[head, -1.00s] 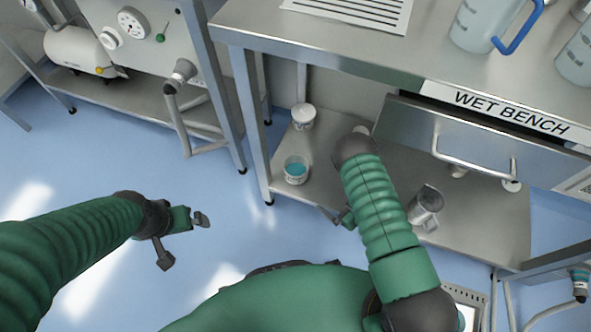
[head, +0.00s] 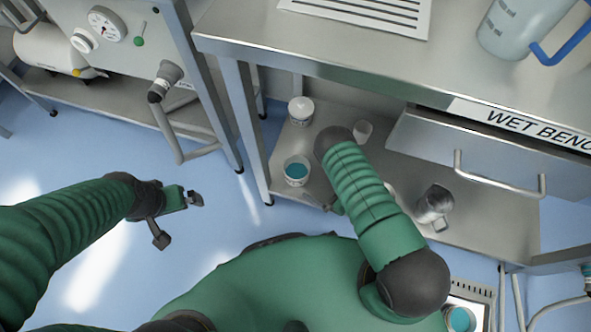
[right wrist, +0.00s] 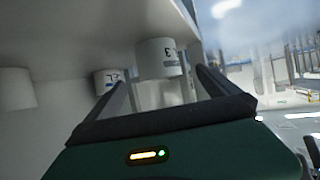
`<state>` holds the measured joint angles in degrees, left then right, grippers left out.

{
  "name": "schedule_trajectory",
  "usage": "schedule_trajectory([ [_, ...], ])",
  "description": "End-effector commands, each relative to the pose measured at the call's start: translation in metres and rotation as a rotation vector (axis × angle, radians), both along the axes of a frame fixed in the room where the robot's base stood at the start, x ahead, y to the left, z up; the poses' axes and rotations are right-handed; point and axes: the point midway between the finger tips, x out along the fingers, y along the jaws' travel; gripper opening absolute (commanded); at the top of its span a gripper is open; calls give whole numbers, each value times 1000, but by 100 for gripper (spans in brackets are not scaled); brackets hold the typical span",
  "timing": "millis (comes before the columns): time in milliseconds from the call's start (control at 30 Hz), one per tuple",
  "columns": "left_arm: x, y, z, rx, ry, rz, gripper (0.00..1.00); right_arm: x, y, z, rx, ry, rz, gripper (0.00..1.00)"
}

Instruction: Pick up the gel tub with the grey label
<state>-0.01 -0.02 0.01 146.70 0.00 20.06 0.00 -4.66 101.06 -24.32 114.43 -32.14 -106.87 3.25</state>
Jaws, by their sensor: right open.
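A white tub with teal gel (head: 296,171) stands open on the lower shelf at the front left; its label is too small to read. A white lidded tub (head: 300,110) stands behind it. In the right wrist view, which looks upside down, a white tub with a greyish label (right wrist: 160,58) shows between and beyond my finger tips. A tub with a bluish label (right wrist: 108,78) is partly behind the left finger. My right gripper (right wrist: 160,80) is open and empty; in the head view my forearm mostly hides it. My left gripper (head: 178,218) is open and empty over the floor.
The wet bench top (head: 330,50) overhangs the lower shelf (head: 490,225). A drawer (head: 480,160) juts out at the right. A small pale container (head: 362,131) and a metal jug (head: 434,204) stand on the shelf. A table leg (head: 245,130) is left of the tubs.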

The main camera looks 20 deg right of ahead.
Motion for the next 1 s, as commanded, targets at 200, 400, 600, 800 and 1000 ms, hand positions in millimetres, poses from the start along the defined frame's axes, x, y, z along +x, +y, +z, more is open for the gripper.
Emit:
schedule_trajectory([
  [200,0,0,-32,0,0,0,100,42,28,-30,2,-3,2,100],
  [400,0,0,-41,0,0,0,100,58,37,-37,1,0,0,100],
  [600,0,0,-75,0,0,0,100,81,47,-63,0,-2,3,100],
  [800,0,0,-78,0,0,0,100,95,56,-62,1,-1,-2,100],
  [1000,0,0,-77,0,0,0,100,95,56,-61,1,1,-3,90],
])
